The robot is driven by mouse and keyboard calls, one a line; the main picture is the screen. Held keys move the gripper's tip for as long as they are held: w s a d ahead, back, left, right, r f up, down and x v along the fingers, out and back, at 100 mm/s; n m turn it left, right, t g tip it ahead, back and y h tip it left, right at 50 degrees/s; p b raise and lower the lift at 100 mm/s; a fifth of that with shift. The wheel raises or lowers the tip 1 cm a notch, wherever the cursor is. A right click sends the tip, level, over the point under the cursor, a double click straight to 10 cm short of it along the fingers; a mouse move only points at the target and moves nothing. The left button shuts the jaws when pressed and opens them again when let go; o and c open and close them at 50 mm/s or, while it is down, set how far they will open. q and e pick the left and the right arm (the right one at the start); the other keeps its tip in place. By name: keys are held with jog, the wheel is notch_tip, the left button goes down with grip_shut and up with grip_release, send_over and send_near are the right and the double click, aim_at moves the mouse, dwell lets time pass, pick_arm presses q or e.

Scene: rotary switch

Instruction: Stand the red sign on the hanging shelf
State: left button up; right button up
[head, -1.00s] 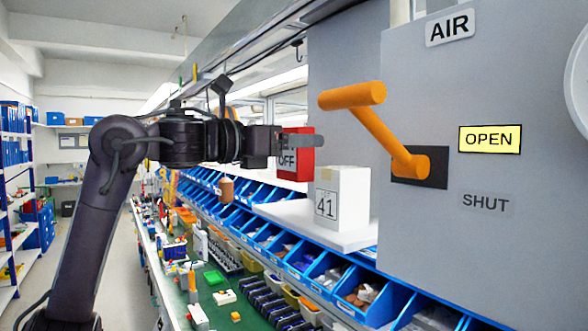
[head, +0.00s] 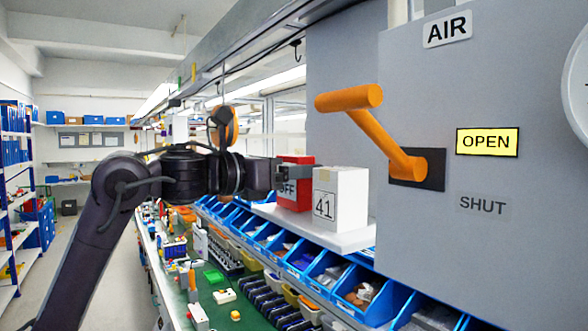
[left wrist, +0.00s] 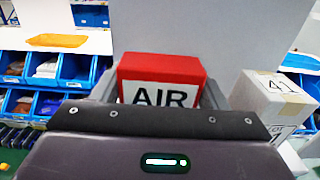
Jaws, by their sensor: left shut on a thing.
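My left gripper (head: 296,173) is shut on the red sign (head: 299,203), a block with a white lettered face. It holds the sign upright at the left end of the white hanging shelf (head: 350,241). The sign's bottom is at about shelf height; I cannot tell whether it touches. In the left wrist view the red sign (left wrist: 160,66) sits between the fingers, and "AIR" shows on its label. The gripper body hides the lower part. My right gripper is not in view.
A white box marked 41 (head: 345,195) stands on the shelf just right of the sign. A grey AIR panel (head: 520,260) with an orange lever (head: 385,140) stands further right. Blue bins (head: 330,270) line up below the shelf.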

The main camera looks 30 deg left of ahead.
pick_arm(q)
jog(key=shift+f, duration=0.15)
jog(key=o, duration=1)
jog(key=shift+a, duration=0.1)
jog(key=shift+s+r, duration=0.1)
jog(key=shift+r, duration=0.15)
jog(key=b+v, duration=0.5)
jog(key=v, duration=0.7)
jog(key=shift+f, duration=0.1)
